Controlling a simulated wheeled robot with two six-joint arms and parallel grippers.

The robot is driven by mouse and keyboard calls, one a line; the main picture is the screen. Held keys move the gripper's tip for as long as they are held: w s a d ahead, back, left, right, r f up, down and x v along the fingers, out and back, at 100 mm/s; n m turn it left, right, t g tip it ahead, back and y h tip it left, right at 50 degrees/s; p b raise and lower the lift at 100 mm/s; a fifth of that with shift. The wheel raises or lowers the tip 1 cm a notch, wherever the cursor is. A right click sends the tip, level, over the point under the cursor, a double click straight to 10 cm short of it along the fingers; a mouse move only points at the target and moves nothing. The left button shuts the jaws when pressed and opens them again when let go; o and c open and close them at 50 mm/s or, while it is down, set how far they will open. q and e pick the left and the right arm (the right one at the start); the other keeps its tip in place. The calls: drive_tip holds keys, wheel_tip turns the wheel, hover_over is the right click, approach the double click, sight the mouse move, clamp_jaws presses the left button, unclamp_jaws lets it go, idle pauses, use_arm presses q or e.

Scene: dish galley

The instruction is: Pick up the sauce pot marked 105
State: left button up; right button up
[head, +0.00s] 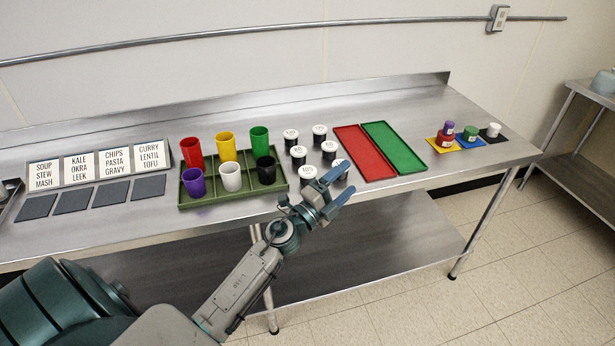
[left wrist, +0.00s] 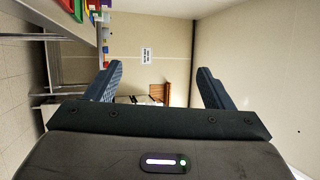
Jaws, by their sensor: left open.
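Several small sauce pots with white lids and dark sides stand in two short columns on the steel table. The pot marked 105 (head: 308,171) appears to be the front left one, standing upright; its number is small in the head view. My left gripper (head: 333,190) is open and empty, just right of and in front of that pot, with its fingers pointing to the upper right. It partly covers the front right pot (head: 341,165). In the left wrist view my left gripper (left wrist: 158,85) shows its two fingers wide apart with nothing between them. My right gripper is in neither view.
A green tray (head: 208,199) with several coloured cups stands left of the pots. A red tray (head: 364,153) and a green tray (head: 395,147) lie to their right. Labelled cards (head: 78,168) stand at the left. Coloured mats with small pots (head: 470,133) lie at the far right.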

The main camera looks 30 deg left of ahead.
use_arm(q)
drive_tip(key=w+d+r+m+g+h, duration=0.25)
drive_tip(key=d+m+g+h, duration=0.3)
drive_tip(key=m, duration=0.45)
drive_tip(key=m+g+y, duration=0.3)
drive_tip(key=g+y, duration=0.7)
drive_tip(key=y, duration=0.2)
approach(307, 172)
drive_tip(key=w, duration=0.1)
drive_tip(key=shift+g, duration=0.25)
drive_tip(key=p+x, duration=0.1)
drive_tip(key=x, duration=0.4)
drive_tip(key=shift+f+p, duration=0.2)
drive_tip(key=shift+p, duration=0.1)
drive_tip(key=shift+w+f+p, duration=0.15)
drive_tip(key=shift+f+p, duration=0.1)
drive_tip(key=shift+p, duration=0.05)
drive_tip(key=p+x, duration=0.2)
drive_tip(key=x, duration=0.2)
drive_tip(key=shift+a+f, duration=0.1)
drive_tip(key=shift+f, duration=0.3)
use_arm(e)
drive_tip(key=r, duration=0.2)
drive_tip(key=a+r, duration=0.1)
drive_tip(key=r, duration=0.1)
